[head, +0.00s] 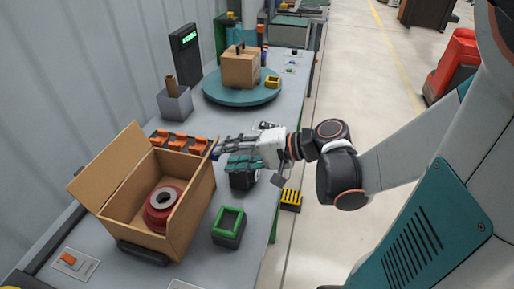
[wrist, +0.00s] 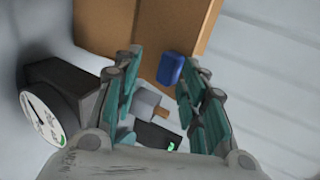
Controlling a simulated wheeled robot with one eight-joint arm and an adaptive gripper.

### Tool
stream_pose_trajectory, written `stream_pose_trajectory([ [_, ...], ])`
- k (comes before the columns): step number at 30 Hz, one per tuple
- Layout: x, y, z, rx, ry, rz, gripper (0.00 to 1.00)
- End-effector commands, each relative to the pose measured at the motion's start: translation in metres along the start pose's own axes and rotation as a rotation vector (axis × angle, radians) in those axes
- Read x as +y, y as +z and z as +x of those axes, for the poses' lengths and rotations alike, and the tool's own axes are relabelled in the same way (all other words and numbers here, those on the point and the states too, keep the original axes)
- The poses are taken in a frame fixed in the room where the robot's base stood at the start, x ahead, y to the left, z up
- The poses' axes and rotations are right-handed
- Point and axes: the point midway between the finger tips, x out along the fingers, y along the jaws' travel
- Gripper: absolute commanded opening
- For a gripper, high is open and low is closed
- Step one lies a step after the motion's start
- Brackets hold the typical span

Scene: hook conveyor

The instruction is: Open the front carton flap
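The open brown carton (head: 200,213) stands on the workbench at the left in the head view, with a red reel (head: 163,203) inside. One flap (head: 108,168) stands up and leans outward on its left side. My gripper (head: 217,149) is at the carton's upper right corner. In the wrist view, the cardboard (wrist: 148,28) lies ahead of my gripper (wrist: 166,60). A blue tab (wrist: 170,69) at the cardboard edge shows between the fingertips, with gaps on both sides. The fingers are apart and hold nothing. I cannot tell which panel is the front flap.
A green-rimmed box (head: 228,227) stands right of the carton. Orange clips (head: 178,141) are behind it. A round gauge (wrist: 42,122) is close to the left finger in the wrist view. A teal turntable (head: 240,94) with a small carton (head: 240,68) is farther back.

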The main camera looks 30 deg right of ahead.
Motion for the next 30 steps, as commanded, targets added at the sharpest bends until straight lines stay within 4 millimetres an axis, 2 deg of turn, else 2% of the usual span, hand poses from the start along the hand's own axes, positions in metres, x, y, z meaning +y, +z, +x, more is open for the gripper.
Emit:
stream_pose_trajectory([
  [3,0.006,-0.002,-0.019,0.006,-0.002,0.003,0.38],
  [18,0.033,-0.003,-0.087,0.008,-0.005,0.004,0.38],
  [24,0.041,-0.002,-0.105,0.006,-0.005,0.003,0.38],
  [30,0.044,-0.002,-0.113,0.004,-0.005,0.003,0.38],
])
